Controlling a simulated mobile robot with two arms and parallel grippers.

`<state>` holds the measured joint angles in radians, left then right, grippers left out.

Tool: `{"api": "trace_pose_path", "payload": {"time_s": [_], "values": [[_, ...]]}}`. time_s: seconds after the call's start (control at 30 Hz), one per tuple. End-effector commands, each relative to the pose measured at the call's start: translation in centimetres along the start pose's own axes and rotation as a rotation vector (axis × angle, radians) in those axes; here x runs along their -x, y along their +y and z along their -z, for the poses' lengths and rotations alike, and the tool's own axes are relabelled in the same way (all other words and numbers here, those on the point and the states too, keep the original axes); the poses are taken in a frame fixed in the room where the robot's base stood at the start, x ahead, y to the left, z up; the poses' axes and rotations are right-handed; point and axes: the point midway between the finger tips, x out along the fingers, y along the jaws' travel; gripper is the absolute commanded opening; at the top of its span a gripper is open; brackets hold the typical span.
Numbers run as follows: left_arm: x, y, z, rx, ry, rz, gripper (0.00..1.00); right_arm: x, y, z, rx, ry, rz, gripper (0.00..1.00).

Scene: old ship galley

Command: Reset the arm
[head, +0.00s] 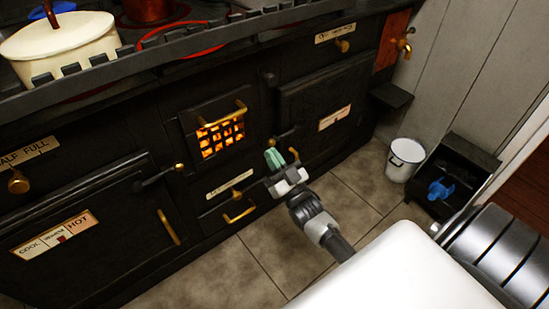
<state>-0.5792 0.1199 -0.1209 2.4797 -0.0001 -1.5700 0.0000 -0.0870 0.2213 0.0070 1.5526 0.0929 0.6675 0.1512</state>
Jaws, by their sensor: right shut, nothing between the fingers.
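My right gripper (278,160) is in the head view in front of the black stove (270,108), close to the door with the glowing grate. Its fingers are shut with nothing between them. The right arm reaches up and left to it from the lower middle of the picture. Whether the fingertips touch the stove front cannot be told. My left gripper does not show.
A cream pot (60,48) stands on the stove top behind a notched rail. A white bucket (405,160) and a black box (452,180) with a blue item stand on the floor at right. Tiled floor (230,272) is clear in front of the stove.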

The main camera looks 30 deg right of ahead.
Motion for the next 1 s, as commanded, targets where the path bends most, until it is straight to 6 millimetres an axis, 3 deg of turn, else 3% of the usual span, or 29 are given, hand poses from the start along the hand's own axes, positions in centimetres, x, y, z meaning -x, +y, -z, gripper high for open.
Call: {"api": "trace_pose_path", "payload": {"time_s": [0.33,0.57,0.8,1.0], "values": [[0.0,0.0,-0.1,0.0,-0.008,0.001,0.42,0.8,-0.2,-0.1,-0.001,-0.021,-0.001,0.0],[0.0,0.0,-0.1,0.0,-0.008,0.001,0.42,2.2,-2.5,-1.8,-0.003,-0.303,-0.005,0.0],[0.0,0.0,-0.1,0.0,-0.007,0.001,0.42,6.7,-5.7,-3.0,0.013,-0.745,0.003,0.0],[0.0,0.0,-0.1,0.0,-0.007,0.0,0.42,12.2,-8.0,-1.8,0.033,-1.11,0.02,0.0]]}}
